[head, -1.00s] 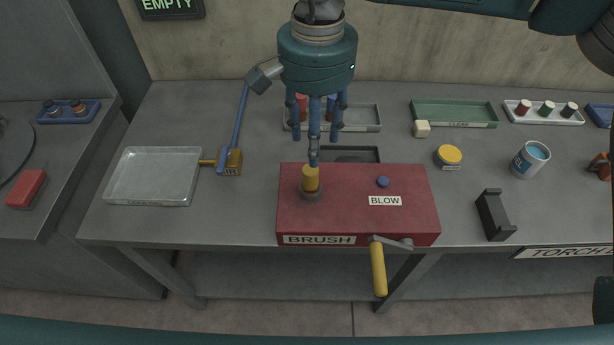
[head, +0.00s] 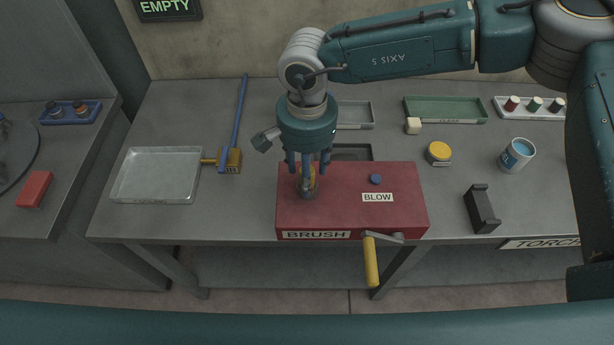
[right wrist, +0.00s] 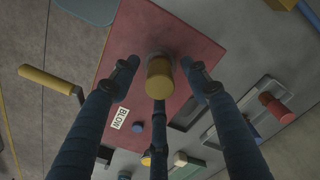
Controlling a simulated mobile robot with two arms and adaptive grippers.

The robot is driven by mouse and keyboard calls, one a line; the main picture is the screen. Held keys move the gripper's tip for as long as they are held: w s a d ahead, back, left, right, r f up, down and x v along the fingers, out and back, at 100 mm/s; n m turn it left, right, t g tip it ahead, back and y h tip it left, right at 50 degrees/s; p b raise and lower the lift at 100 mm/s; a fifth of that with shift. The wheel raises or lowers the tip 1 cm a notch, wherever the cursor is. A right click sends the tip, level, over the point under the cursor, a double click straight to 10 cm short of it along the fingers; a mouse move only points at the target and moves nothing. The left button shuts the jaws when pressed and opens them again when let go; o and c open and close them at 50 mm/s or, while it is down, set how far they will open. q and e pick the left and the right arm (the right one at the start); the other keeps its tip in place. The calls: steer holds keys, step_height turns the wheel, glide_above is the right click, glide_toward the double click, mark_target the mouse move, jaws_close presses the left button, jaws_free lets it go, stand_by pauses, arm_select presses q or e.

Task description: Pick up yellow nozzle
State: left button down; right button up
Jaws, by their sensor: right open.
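The yellow nozzle (head: 311,178) stands upright in a dark round seat on the red box marked BRUSH and BLOW (head: 345,210). In the head view it is partly hidden by my right gripper (head: 307,182), whose fingers hang down over it. In the right wrist view the yellow nozzle (right wrist: 160,80) lies between the spread fingers of my right gripper (right wrist: 160,84), and the fingers look open around it. I cannot tell whether any finger touches it. My left gripper is not in view.
A crank with a yellow handle (head: 371,262) hangs at the box's front. A black cradle (head: 483,210), yellow-lidded jar (head: 439,152) and blue-white can (head: 517,155) stand right. Green and grey trays lie behind.

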jaws_close()
steer(key=shift+r, duration=0.15)
